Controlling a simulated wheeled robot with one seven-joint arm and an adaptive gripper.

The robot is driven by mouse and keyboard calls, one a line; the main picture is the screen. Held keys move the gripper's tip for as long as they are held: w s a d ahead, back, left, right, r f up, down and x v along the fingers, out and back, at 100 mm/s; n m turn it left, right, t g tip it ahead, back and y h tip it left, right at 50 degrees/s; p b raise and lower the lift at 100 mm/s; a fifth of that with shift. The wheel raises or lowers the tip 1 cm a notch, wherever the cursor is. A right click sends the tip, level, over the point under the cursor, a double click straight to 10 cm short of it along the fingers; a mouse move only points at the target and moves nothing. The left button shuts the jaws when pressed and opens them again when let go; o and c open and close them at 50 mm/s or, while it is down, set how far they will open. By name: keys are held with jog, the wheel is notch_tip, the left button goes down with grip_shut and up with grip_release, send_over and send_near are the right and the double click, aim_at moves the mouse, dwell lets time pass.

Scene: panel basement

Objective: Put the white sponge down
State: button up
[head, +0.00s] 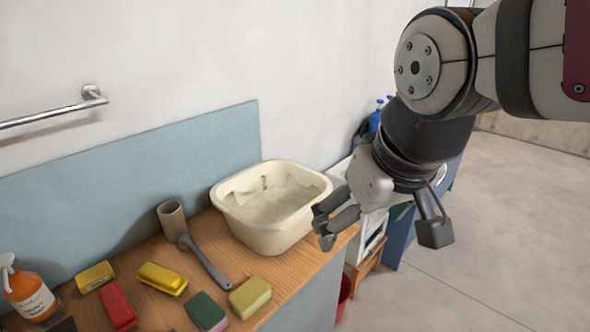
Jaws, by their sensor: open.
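My gripper (381,238) is open, with its fingers wide apart and nothing seen between them. It hangs to the right of the cream basin, past the right end of the wooden counter. No clearly white sponge shows in the head view. A pale yellow sponge (249,298) lies on the counter near its front edge.
On the wooden counter (290,268) are a cardboard tube (172,220), a grey-handled tool (205,262), yellow items (163,279), a red item (117,306) and an orange spray bottle (30,297). A metal rail (50,115) is on the wall. Open floor (490,250) lies right.

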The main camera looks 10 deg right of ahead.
jog(key=shift+m+t, duration=0.5)
jog(key=s, duration=0.1)
jog(key=s+d, duration=0.1)
jog(key=s, duration=0.2)
jog(key=shift+s+d+r, duration=0.25)
jog(key=shift+r, duration=0.1)
dwell(0.3)
jog(key=shift+w, duration=0.15)
jog(key=c, duration=0.4)
jog(key=m+g+b, duration=0.1)
jog(key=m+g, duration=0.5)
jog(key=m, duration=0.5)
send_over(249, 291)
notch_tip(249, 291, down, 21)
notch_tip(249, 291, down, 8)
jog(key=shift+a+f, duration=0.15)
jog(key=shift+f, duration=0.1)
jog(key=shift+d+f+p, duration=0.2)
jog(key=shift+f+p, duration=0.5)
jog(key=shift+f, duration=1.9)
